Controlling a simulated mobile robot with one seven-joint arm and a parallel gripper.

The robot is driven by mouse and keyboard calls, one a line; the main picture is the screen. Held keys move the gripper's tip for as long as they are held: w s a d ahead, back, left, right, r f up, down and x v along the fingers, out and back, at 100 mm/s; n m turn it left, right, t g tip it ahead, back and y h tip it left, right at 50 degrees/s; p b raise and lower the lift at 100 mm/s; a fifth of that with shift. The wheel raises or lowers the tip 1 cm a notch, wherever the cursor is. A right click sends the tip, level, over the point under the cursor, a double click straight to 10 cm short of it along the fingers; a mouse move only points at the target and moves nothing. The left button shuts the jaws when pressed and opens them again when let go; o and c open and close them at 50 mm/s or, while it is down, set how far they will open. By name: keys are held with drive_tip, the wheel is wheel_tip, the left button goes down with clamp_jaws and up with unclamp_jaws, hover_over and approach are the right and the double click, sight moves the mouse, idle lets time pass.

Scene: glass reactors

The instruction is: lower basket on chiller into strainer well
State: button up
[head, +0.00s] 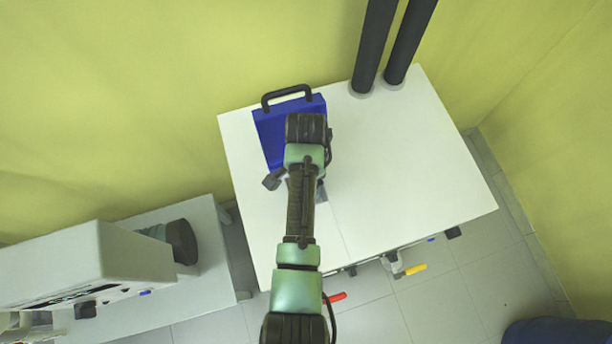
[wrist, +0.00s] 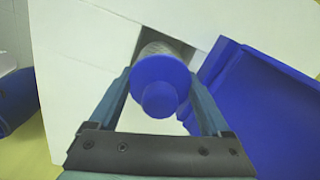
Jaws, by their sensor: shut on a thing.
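My gripper (wrist: 161,90) is shut on the basket (wrist: 160,80), with one finger on each side of its round blue cap and knob. The basket's grey, mesh-like body extends beyond the cap, toward the strainer well. The well is a dark, straight-edged opening (wrist: 146,36) in the white chiller top (head: 410,165). The basket covers much of the opening in the wrist view. I cannot tell whether its lower end is above the opening or inside it. In the head view my arm hides the basket and most of the gripper.
A blue lid-like part (head: 270,130) with a black handle (head: 286,95) is beside the gripper; it also fills the right of the wrist view (wrist: 255,105). Two dark pipes (head: 375,45) rise at the back. Red (head: 336,298) and yellow (head: 414,269) valve handles stick out in front.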

drive_tip(key=shift+f, duration=0.1)
idle(0.3)
drive_tip(key=shift+f+b, duration=1.05)
drive_tip(key=shift+f, duration=0.5)
drive_tip(key=shift+f, duration=0.35)
drive_tip(key=shift+f+b, duration=0.1)
drive_tip(key=shift+b, duration=0.25)
